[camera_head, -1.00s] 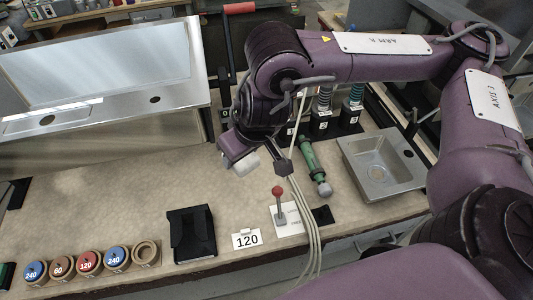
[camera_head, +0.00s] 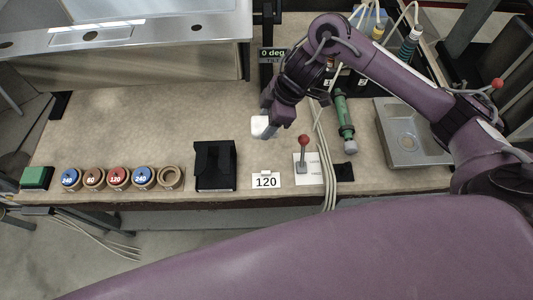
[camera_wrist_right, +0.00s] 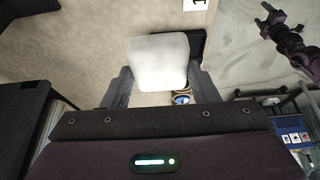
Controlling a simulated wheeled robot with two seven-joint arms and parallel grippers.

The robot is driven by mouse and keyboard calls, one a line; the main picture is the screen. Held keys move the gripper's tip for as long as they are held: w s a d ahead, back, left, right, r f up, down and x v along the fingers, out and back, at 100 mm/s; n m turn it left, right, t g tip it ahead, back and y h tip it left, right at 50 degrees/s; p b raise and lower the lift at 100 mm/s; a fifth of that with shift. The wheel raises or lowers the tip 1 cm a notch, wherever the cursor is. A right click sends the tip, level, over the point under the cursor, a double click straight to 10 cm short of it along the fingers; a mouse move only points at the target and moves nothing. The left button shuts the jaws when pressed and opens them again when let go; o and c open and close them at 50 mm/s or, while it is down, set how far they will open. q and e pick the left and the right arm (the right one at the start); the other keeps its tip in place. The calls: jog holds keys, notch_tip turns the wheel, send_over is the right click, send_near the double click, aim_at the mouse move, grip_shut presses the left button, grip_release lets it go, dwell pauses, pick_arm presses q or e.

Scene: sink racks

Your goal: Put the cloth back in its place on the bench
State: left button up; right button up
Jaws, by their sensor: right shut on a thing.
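The cloth (camera_head: 261,126) is a small white piece in the head view, above the middle of the bench (camera_head: 215,115). My right gripper (camera_head: 268,121) is shut on it. In the right wrist view the cloth (camera_wrist_right: 158,62) is a pale, rounded square between the two grey fingers and hides part of what lies beyond. I cannot tell whether it touches the bench top. What looks like my left arm (camera_wrist_right: 290,40) shows small at the upper right of the wrist view; its jaws are too small to judge.
A black holder (camera_head: 215,165), a "120" card (camera_head: 266,181) and a red-knobbed lever (camera_head: 303,150) stand along the front edge. Several numbered discs (camera_head: 118,177) are left of them. A green tool (camera_head: 343,118) and a sink (camera_head: 410,135) lie right. The bench's left-middle is clear.

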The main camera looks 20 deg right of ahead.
notch_tip(320, 180, down, 12)
jog(key=shift+r+b, duration=0.15)
jog(key=shift+b, duration=0.8)
pick_arm(q)
jog(key=shift+a+f, duration=0.3)
jog(key=shift+f, duration=0.4)
jog(key=shift+a+f, duration=0.3)
jog(key=shift+f, duration=0.35)
pick_arm(e)
jog(key=shift+f, duration=2.35)
pick_arm(q)
jog(key=shift+f, duration=0.1)
pick_arm(e)
jog(key=shift+f, duration=0.1)
jog(key=o, duration=0.6)
pick_arm(q)
jog(key=shift+r, duration=0.2)
pick_arm(e)
jog(key=v, duration=1.2)
jog(key=shift+d, duration=0.1)
